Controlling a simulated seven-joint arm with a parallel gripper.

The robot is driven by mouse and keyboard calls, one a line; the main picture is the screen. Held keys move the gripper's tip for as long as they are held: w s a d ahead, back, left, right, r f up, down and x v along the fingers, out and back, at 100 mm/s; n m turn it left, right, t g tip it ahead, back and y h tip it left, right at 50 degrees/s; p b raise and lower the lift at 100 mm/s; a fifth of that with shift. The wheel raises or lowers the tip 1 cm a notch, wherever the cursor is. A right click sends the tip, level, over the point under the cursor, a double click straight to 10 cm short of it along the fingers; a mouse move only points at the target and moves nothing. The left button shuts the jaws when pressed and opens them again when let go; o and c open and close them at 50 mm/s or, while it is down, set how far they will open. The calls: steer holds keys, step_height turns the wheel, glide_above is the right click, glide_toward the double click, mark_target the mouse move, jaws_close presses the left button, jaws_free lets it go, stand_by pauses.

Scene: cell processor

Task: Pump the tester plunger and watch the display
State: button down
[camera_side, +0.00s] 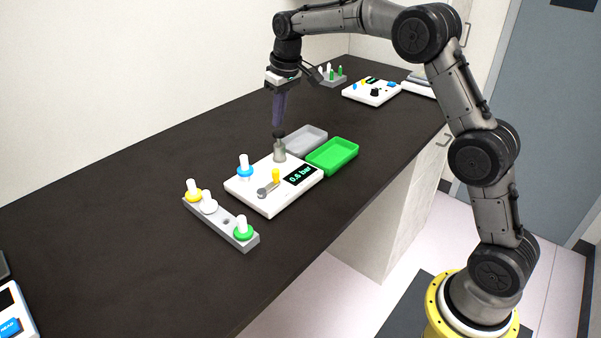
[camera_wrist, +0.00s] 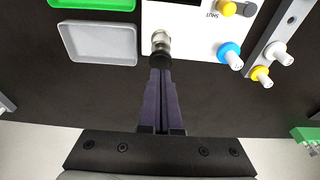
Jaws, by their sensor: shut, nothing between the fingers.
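The tester is a white box (camera_side: 262,201) on the dark bench, with a dark display (camera_side: 300,175) reading "0.6 bar" in green. The metal plunger (camera_side: 280,153) stands at its back corner; its dark knob (camera_wrist: 161,59) shows in the wrist view. My gripper (camera_side: 278,130) points down at the plunger, shut and empty, with its fingertips at the knob. I cannot tell if they touch it. A blue-ringed white fitting (camera_side: 244,167), a yellow knob (camera_side: 276,175) and a grey lever (camera_side: 267,190) are also on the tester. In the wrist view the display is mostly cut off.
A grey rack (camera_side: 226,222) with yellow, white and green-ringed fittings stands at the front left of the tester. A grey tray (camera_side: 307,140) and a green tray (camera_side: 333,155) lie behind it. Another white device (camera_side: 371,92) and a small rack (camera_side: 331,77) stand farther back.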

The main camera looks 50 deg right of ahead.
steer(key=shift+r, duration=2.45)
steer(key=s+a+r+t, duration=0.2)
steer(key=s+r, duration=0.3)
steer(key=r, duration=0.4)
steer(key=s+a+r+t, duration=0.1)
steer(key=s+r, duration=0.1)
steer(key=s, duration=0.5)
steer(key=s+a+r, duration=0.2)
steer(key=s, duration=0.5)
steer(key=s+a+f, duration=0.1)
steer(key=s+f, duration=1.4)
steer(key=s, duration=0.4)
steer(key=shift+s, duration=0.2)
steer(key=shift+a, duration=0.1)
stand_by(0.6)
